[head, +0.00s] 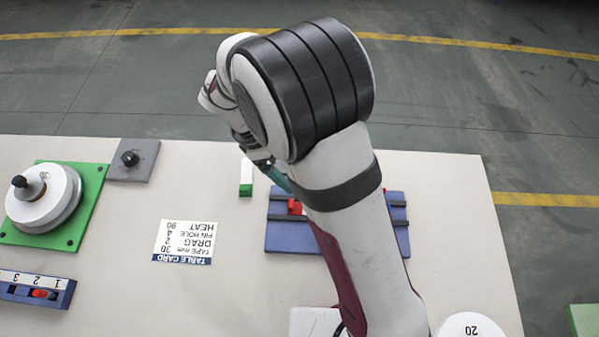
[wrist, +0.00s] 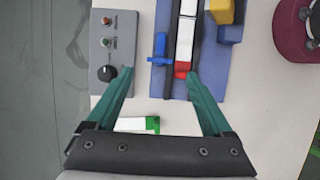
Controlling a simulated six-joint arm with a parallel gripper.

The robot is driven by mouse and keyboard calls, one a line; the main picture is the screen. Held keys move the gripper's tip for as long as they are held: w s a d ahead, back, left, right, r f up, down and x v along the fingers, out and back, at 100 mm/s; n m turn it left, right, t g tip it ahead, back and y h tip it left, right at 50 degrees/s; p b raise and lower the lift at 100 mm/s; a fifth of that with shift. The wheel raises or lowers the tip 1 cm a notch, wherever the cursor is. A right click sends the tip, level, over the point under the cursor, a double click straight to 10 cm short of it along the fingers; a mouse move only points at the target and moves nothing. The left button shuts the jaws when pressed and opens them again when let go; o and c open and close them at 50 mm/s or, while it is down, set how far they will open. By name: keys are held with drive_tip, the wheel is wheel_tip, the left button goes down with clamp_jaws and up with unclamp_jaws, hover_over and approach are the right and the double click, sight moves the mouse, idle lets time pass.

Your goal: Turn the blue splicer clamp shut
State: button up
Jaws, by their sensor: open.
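The splicer is a blue plate (wrist: 213,88) with dark rails and a white strip ending in a red piece (wrist: 182,69) in the wrist view. The blue clamp (wrist: 159,47) stands at the plate's left side, beside the strip, and looks like an upright lever with a short crosspiece. In the head view the splicer plate (head: 285,237) is partly hidden by my arm, and I cannot make out the clamp there. My gripper (wrist: 160,73) is open and empty, its teal fingers spread with the clamp ahead between them in the picture. I cannot tell its height above the clamp.
A grey button box (wrist: 104,45) with a black knob is near the left finger. A yellow block (wrist: 222,11) and a dark red spool (wrist: 296,28) lie right. A green-and-white block (head: 246,178), a table card (head: 183,242) and a green-based spool (head: 45,200) occupy the table.

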drive_tip(key=x, duration=0.6)
drive_tip(key=shift+d+f, duration=0.1)
drive_tip(key=shift+f, duration=0.25)
clamp_jaws()
